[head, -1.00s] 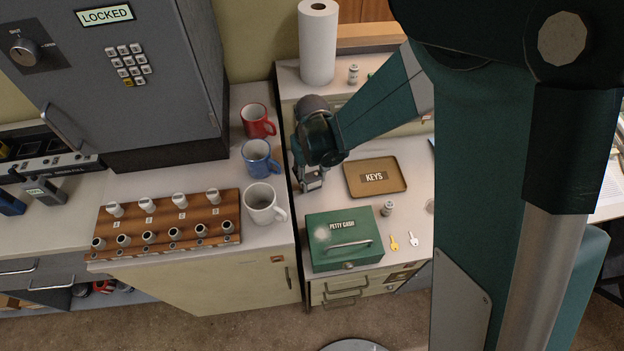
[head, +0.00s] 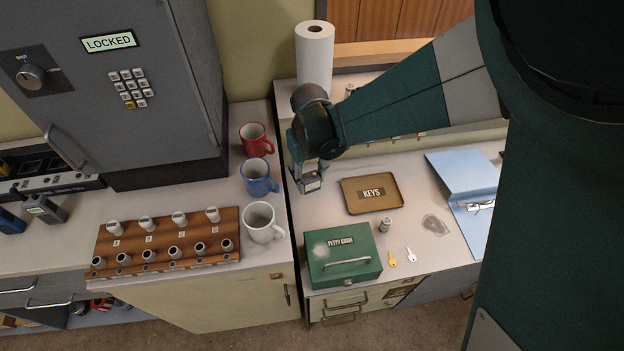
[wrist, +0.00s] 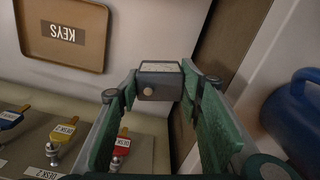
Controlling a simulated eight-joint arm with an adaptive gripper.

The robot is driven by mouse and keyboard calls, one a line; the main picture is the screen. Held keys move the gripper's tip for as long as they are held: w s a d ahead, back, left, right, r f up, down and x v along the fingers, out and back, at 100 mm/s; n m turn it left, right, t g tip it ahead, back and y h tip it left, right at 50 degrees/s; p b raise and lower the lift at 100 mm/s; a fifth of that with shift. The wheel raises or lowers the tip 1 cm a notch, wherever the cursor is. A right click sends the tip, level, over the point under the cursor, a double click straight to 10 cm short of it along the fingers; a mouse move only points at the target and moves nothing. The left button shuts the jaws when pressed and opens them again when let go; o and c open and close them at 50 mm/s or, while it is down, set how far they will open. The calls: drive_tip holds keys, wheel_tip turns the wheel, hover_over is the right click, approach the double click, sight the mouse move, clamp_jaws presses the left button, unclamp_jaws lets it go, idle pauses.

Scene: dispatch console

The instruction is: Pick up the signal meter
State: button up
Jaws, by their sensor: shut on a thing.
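The signal meter appears to be the small dark grey box with a pale face and a round tan knob (wrist: 160,82) in the wrist view. My gripper (wrist: 158,86) is shut on it, with one green finger against each side. In the head view my gripper (head: 311,183) points down at the left edge of the right-hand counter, left of the keys tray (head: 373,209) and right of the blue mug (head: 260,178). The meter shows there only as a small greyish shape between the fingers. Whether it touches the counter cannot be told.
A green petty cash box (head: 343,270) stands in front of my gripper. Red (head: 256,139) and white (head: 263,223) mugs line the left counter's edge, and a paper towel roll (head: 314,55) stands behind. Several tagged keys hang on hooks (wrist: 119,151).

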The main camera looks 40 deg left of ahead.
drive_tip(key=shift+r, duration=0.35)
idle(0.5)
